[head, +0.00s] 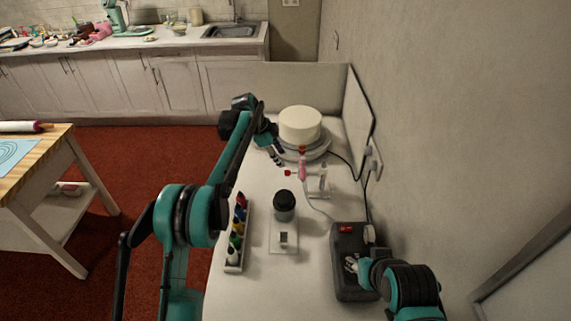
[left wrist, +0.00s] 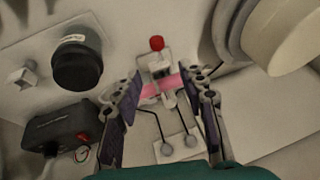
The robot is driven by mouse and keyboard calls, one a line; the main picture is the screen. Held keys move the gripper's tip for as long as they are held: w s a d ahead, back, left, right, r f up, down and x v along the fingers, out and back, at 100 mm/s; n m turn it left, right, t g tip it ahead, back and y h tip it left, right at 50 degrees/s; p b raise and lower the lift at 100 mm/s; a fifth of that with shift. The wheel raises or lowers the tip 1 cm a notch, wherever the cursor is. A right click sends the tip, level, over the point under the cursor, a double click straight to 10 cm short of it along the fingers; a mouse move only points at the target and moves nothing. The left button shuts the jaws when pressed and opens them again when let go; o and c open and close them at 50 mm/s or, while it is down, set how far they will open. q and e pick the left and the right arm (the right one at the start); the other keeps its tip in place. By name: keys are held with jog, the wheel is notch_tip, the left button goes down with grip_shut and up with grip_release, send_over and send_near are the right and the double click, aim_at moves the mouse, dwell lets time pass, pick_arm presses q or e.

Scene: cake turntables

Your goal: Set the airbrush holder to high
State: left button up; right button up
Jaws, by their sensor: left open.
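The airbrush holder (head: 318,182) is a small pale stand on the white table, with a pink airbrush (head: 302,167) and a red knob (head: 288,173). In the left wrist view the holder (left wrist: 160,65) lies ahead of my left gripper (left wrist: 164,97), its red knob (left wrist: 157,43) at the top and the pink airbrush (left wrist: 163,86) showing between the fingers. In the head view my left gripper (head: 277,153) is beside the turntable, left of the holder. It is open and empty; I cannot tell whether it touches the airbrush. My right gripper (head: 352,265) is over the black compressor, its fingers small.
A white cake (head: 300,123) stands on a turntable (head: 316,151) behind the holder. Nearer are a black-topped cup (head: 284,202), a plate with a small block (head: 284,242), and a rack of colour bottles (head: 236,262). The black compressor (head: 345,287) and the wall bound the right side.

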pick_arm(q)
jog(key=shift+v, duration=1.35)
